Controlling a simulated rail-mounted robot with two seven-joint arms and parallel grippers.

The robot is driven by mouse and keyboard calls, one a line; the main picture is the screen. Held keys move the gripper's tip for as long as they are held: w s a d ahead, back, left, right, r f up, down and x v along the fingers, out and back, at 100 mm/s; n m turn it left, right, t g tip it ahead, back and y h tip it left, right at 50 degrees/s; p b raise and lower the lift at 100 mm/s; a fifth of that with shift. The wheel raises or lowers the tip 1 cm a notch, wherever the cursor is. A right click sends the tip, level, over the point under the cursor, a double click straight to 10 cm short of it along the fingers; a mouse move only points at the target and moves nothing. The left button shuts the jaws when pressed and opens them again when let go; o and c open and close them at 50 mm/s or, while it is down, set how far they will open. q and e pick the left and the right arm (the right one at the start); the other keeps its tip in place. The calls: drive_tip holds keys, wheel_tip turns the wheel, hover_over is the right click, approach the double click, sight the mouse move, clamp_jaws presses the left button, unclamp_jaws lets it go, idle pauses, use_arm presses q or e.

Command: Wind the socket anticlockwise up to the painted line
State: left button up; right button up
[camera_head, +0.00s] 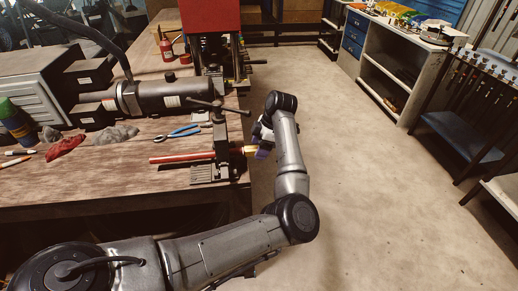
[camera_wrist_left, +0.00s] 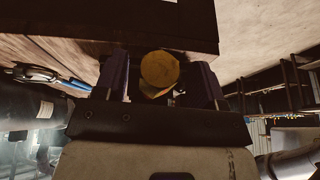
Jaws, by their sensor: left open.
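The socket (camera_head: 250,149) is a yellow, brass-like piece at the right end of a red hose (camera_head: 182,157). The hose lies level through a dark vise (camera_head: 221,150) at the bench's right edge. My left gripper (camera_head: 260,150), with purple fingers, is at the socket's free end, just off the bench edge. In the left wrist view, the round yellow end of the socket (camera_wrist_left: 159,70) sits between the two open fingers (camera_wrist_left: 161,78), with a gap on each side. I cannot make out the painted line. My right gripper is not in view.
Blue-handled pliers (camera_head: 183,131), a red rag (camera_head: 66,145) and a grey rag (camera_head: 115,134) lie on the wooden bench (camera_head: 100,180). A dark cylinder (camera_head: 165,94) and a red machine (camera_head: 210,16) stand behind. The floor (camera_head: 350,170) to the right is clear.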

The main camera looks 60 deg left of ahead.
use_arm(q)
drive_tip(key=shift+s+f, duration=0.1)
drive_tip(key=shift+f, duration=0.15)
drive_tip(key=c, duration=0.9)
drive_tip(key=shift+c, duration=0.2)
drive_tip(key=shift+y, duration=0.3)
